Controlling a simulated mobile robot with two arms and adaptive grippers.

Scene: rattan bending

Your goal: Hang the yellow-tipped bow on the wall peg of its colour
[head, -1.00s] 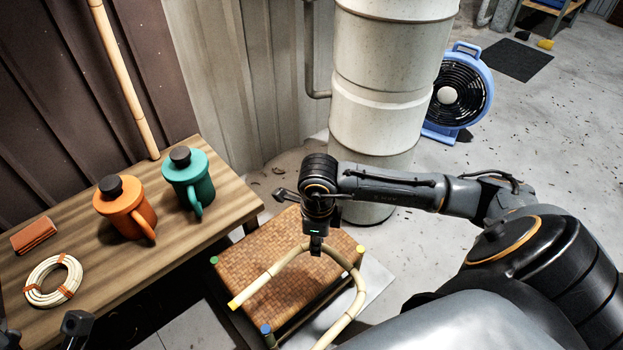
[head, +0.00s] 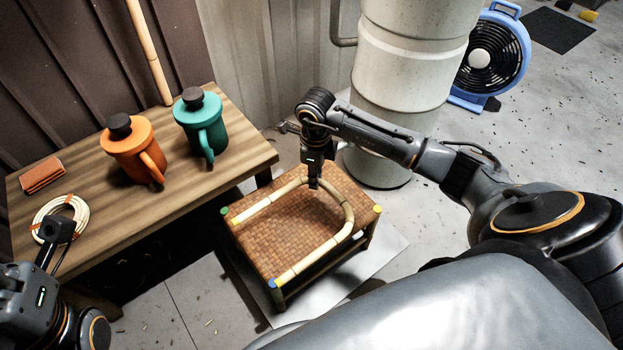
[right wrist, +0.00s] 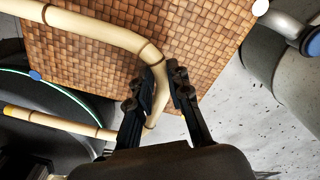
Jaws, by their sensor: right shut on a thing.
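The yellow-tipped bow (head: 346,222) is a U of pale jointed cane, above or on the woven stool top; I cannot tell if it touches. One yellow tip (head: 236,222) points left, and the other end reaches the stool's blue corner. My right gripper (head: 314,184) points down and is shut on the bow near its bend. In the right wrist view the bow (right wrist: 95,27) passes between my fingers (right wrist: 160,100). My left gripper (head: 60,232) is only partly seen at the lower left, over the table. No wall peg shows.
The stool (head: 275,215) has green, yellow and blue corner caps. A white column (head: 410,80) stands behind my right arm.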

